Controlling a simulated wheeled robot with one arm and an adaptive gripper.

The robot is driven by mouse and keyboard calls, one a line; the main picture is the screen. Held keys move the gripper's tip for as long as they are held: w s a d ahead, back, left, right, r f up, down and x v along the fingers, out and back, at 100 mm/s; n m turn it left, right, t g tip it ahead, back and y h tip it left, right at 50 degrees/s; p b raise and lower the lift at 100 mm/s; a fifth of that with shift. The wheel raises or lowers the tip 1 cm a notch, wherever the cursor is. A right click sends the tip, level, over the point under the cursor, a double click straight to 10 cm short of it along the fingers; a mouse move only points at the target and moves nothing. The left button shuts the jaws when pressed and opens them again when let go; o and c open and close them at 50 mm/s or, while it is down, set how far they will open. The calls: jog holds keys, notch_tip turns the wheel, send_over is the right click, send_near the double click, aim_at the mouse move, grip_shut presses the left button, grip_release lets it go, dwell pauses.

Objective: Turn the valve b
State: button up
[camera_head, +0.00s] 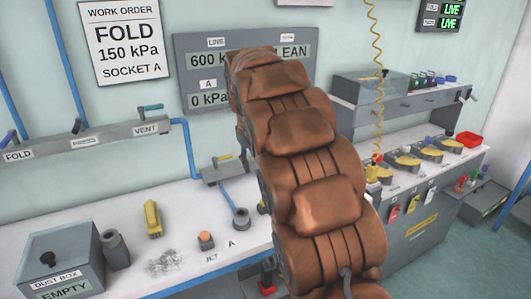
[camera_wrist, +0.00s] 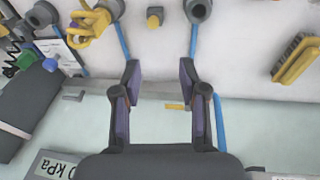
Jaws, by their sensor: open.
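No label naming valve b is readable in either view. In the head view a grey valve block (camera_head: 222,174) with a small yellow lever (camera_head: 222,158) sits at the back of the bench. In the wrist view a short yellow bar (camera_wrist: 175,107), which looks like a valve lever, lies between my gripper's fingers in the picture. My gripper (camera_wrist: 160,80) is open, with its two dark fingers apart and nothing held. I cannot tell how far it is from the lever. In the head view my brown arm hides the gripper and the bench behind it.
A dust box (camera_head: 65,262), a yellow-handled brush (camera_head: 153,219), a jet button (camera_head: 206,240) and socket A (camera_head: 241,220) stand on the bench. A pipe manifold (camera_head: 85,142) is on the wall. In the wrist view a yellow tool (camera_wrist: 88,22) lies upper left.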

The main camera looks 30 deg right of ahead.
jog(key=w+d+f+t, duration=0.3)
jog(key=w+d+f, duration=0.1)
jog(key=w+d, duration=1.15)
jog(key=shift+n+h, duration=0.3)
jog(key=shift+n, duration=0.1)
jog(key=shift+w+a+p+x, duration=0.2)
jog(key=shift+p+x, duration=0.15)
jog(key=shift+x, duration=1.05)
jog(key=shift+w+a+p+x, duration=0.15)
jog(key=shift+a+p+x, duration=0.15)
jog(key=shift+x, duration=1.1)
jog(key=shift+w+a+p+x, duration=0.15)
jog(key=shift+p+x, duration=0.2)
jog(key=shift+x, duration=1.05)
jog(key=shift+r, duration=0.1)
grip_shut()
